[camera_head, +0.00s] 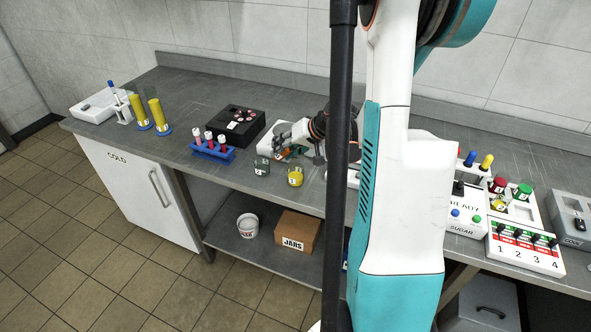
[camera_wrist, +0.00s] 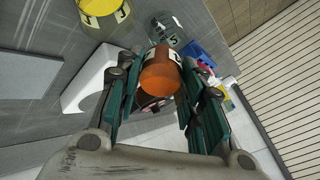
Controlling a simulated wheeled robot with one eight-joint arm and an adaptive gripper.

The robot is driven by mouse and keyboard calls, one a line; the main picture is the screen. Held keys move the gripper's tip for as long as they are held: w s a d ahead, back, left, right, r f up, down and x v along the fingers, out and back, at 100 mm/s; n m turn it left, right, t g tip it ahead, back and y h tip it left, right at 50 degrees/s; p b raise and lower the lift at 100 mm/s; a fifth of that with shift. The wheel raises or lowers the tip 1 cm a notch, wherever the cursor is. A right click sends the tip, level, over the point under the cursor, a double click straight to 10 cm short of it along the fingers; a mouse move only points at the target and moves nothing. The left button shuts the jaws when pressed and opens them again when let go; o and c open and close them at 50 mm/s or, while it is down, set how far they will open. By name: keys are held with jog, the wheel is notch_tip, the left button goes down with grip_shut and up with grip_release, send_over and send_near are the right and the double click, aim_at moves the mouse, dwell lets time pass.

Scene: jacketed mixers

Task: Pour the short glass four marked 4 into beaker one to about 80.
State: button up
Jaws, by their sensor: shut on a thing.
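My gripper (camera_head: 287,148) is over the middle of the bench, and its teal fingers (camera_wrist: 155,88) are shut on a small glass of orange-brown content (camera_wrist: 160,75). The glass has a pale label whose mark I cannot read surely, and it looks tilted in the wrist view. In the head view it is mostly hidden by the fingers. A beaker with yellow content (camera_head: 295,177) stands just in front of the gripper; it also shows at the top of the wrist view (camera_wrist: 98,8). A clear grey beaker (camera_head: 262,167) stands to its left. I cannot tell which beaker is one.
Yellow cylinders (camera_head: 157,112) stand farther left. A white numbered panel (camera_head: 526,247) is at the right. My arm hides part of the bench.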

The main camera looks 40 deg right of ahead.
jog(key=shift+f+t+y+b, duration=0.4)
jog(key=shift+t+b, duration=0.6)
jog(key=shift+b, duration=0.3)
jog(key=shift+s+r, duration=0.1)
jog(key=shift+r, duration=0.05)
jog(key=shift+d, duration=0.1)
dwell(0.4)
jog(key=shift+b, duration=0.3)
